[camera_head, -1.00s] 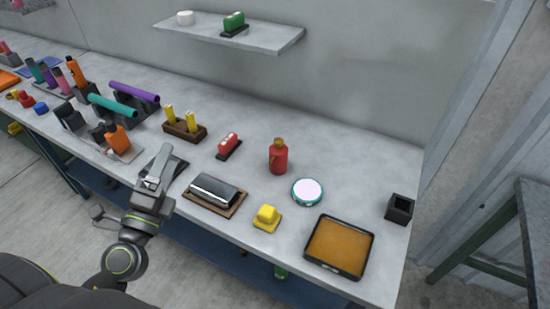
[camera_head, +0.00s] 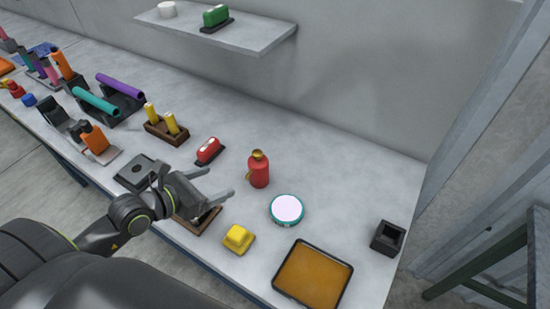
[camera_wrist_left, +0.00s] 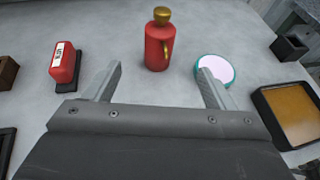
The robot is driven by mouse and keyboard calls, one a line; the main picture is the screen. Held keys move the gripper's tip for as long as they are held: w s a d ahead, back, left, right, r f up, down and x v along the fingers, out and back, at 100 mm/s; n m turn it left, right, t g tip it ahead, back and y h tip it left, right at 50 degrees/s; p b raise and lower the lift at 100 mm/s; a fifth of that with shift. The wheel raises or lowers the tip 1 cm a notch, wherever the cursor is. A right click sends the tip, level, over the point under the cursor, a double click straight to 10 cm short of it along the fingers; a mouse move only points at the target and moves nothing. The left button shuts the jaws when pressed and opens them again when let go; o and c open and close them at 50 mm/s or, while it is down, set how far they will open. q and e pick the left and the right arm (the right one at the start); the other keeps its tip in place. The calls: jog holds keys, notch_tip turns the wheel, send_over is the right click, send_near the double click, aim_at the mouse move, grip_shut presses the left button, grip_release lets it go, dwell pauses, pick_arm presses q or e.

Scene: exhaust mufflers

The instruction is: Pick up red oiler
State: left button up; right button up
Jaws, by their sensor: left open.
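The red oiler (camera_head: 259,171) stands upright on the grey workbench, with a brass-coloured cap and a handle on its side. It also shows in the left wrist view (camera_wrist_left: 157,44), ahead of the fingers and between their lines. My left gripper (camera_head: 226,196) is open and empty, over the bench to the lower left of the oiler and apart from it. In the left wrist view its two fingers (camera_wrist_left: 160,82) are spread wide with nothing between them.
A red stamp-like block (camera_head: 209,150) lies left of the oiler, and a round white-topped tin (camera_head: 286,209) lies to its lower right. A yellow block (camera_head: 238,238), an orange-filled tray (camera_head: 290,296) and a black square holder (camera_head: 387,237) are nearer the right end. Bare bench lies behind the oiler.

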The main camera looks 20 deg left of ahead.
aim_at(250, 167)
pick_arm(q)
jog(key=x, duration=1.1)
jog(key=shift+w, duration=0.15)
jog(key=shift+w+d+f, duration=0.15)
jog(key=shift+w+f, duration=0.05)
jog(key=shift+w, duration=0.2)
jog(key=shift+w+d+f+p, duration=0.1)
jog(key=shift+w+d+p, duration=0.2)
jog(key=shift+w, duration=0.2)
jog(key=shift+p+x, duration=0.4)
jog(key=shift+x, duration=1.65)
jog(key=shift+a, duration=0.1)
jog(key=c, duration=1.1)
pick_arm(e)
jog(key=shift+s+d+r, duration=0.1)
jog(key=shift+s+r, duration=0.4)
jog(key=shift+r, duration=0.3)
pick_arm(q)
jog(key=shift+c, duration=0.2)
